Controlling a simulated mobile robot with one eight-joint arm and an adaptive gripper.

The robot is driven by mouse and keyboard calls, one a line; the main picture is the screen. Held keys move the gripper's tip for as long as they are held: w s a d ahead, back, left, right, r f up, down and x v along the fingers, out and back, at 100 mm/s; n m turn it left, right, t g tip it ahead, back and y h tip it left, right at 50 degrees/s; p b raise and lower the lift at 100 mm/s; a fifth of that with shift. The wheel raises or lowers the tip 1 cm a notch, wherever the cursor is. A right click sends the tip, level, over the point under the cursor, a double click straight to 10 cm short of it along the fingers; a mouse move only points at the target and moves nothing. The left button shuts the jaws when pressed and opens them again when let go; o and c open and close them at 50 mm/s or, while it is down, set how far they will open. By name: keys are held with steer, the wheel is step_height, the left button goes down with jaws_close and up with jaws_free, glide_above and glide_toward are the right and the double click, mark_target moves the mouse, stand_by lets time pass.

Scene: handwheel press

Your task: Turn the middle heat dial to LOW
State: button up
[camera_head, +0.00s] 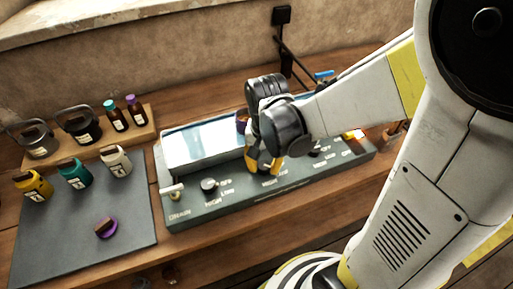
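A long dark green appliance (230,214) with white lettering stands on the wooden bench. Lettering shows just below the fingertips. I cannot tell whether the fingers touch the dial or how far they are apart. Another black dial (314,150) shows partly to the right of my gripper. The middle dial's setting cannot be read.
A shiny basin (205,146) lies behind the panel. A small drain lever (175,191) is at the panel's left end. A grey mat (60,245) with several jars and a purple-rimmed lid (106,228) lies left. A wooden rack (92,148) holds bottles and jars behind it. My arm covers the right side.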

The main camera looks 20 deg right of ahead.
mark_target(264, 166)
steer(key=o, duration=0.3)
steer(key=shift+r, duration=0.15)
step_height(264, 166, up, 12)
stand_by(0.4)
steer(key=s+n+t, duration=0.1)
steer(key=n+t, duration=0.1)
steer(key=s+r+n+t, duration=0.1)
steer(key=n+t, duration=0.1)
steer(key=s+r+n+t, duration=0.1)
steer(key=n+t, duration=0.1)
steer(key=t, duration=0.1)
steer(key=shift+s+d, duration=0.1)
steer(key=shift+s, duration=0.15)
